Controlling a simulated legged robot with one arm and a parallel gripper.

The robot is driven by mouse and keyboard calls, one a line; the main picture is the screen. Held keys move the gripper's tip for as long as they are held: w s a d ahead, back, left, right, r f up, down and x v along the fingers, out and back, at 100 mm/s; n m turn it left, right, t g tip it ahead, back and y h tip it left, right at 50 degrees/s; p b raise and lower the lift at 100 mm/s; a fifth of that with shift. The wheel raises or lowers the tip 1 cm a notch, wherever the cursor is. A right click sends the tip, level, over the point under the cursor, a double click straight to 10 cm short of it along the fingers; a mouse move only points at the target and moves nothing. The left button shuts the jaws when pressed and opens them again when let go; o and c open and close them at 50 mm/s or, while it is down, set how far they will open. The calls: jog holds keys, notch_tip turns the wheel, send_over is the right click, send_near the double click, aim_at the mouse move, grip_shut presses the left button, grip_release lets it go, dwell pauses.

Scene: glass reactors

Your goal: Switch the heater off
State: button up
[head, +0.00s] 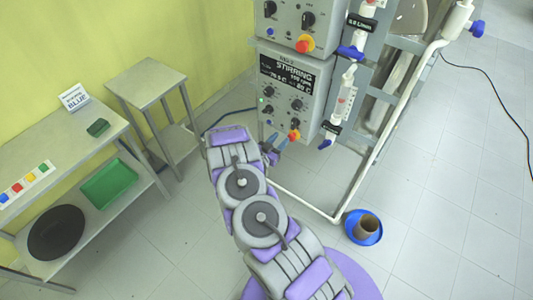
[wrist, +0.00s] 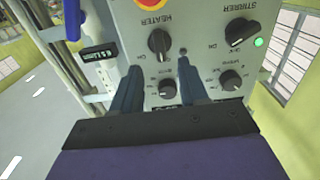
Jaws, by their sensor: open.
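The heater knob (wrist: 160,43) is black, on the grey control panel, under an upside-down HEATER label in the wrist view. An ON mark is beside it. Its exact setting is hard to read. A small lamp (wrist: 183,52) beside it looks dark. My gripper (wrist: 159,70) is open, its two dark blue fingers pointing at the panel. The heater knob shows between and beyond the fingertips, apart from them. A smaller knob (wrist: 167,88) lies between the fingers in the picture.
The stirrer knob (wrist: 241,33) has a lit green lamp (wrist: 259,42) next to it. A red button (head: 294,135) sits low on the box. The display (head: 287,74) reads STIRRING. Glass piping and a white frame (head: 408,95) stand right; a blue dish (head: 363,240) is on the floor.

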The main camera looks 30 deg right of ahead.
jog(key=v, duration=0.9)
